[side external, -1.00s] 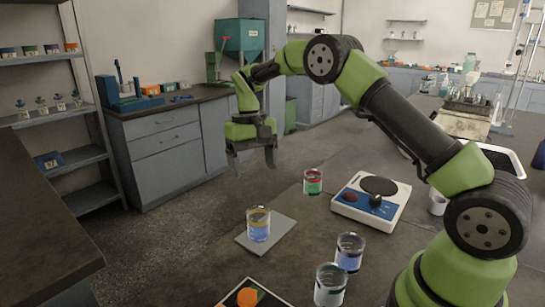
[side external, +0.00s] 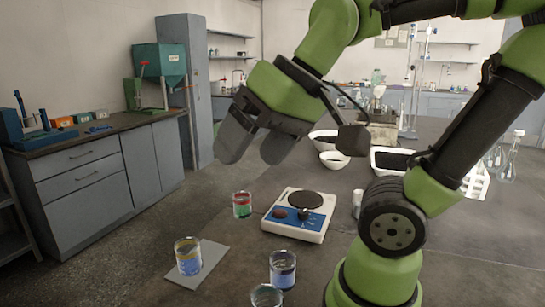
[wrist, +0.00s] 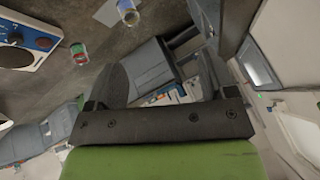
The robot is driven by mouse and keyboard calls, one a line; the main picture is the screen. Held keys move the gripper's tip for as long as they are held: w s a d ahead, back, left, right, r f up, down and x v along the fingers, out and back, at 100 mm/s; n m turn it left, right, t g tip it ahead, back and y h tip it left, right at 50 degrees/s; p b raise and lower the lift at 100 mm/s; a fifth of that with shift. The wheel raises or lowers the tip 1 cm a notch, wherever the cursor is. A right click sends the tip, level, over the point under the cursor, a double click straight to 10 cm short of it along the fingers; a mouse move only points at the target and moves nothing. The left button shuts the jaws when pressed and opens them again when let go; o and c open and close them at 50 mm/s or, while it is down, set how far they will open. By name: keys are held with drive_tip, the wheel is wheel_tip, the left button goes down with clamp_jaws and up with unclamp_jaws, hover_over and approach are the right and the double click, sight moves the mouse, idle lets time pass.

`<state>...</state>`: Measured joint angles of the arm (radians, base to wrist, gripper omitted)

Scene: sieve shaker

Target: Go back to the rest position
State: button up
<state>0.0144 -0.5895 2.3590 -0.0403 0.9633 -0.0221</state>
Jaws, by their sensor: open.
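My gripper (side external: 252,155) is raised above the bench at centre left in the side view, its two grey fingers apart with nothing held between them. It hangs tilted, up and away from the containers. In the wrist view my gripper (wrist: 160,62) shows both fingers spread, with the floor and cabinets beyond them. A beaker with blue and yellow contents (side external: 187,257) stands on a grey pad (side external: 211,262). A beaker with red and green contents (side external: 242,206) stands beside the white and blue device with a round dark plate (side external: 298,218).
Two glass beakers (side external: 283,270) (side external: 267,296) stand at the front, left of my base. White bowls (side external: 334,160) and a black-filled tray (side external: 392,160) sit behind the device. A cabinet bench (side external: 98,165) stands at left across an open floor gap.

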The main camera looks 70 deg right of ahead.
drive_tip(key=shift+s+a+f+t, duration=0.1)
drive_tip(key=shift+s+f+t, duration=0.15)
drive_tip(key=shift+s, duration=0.4)
drive_tip(key=shift+s+a+f+t, duration=0.15)
drive_tip(key=shift+s+f, duration=0.2)
drive_tip(key=shift+s, duration=0.25)
drive_tip(key=shift+d, duration=0.1)
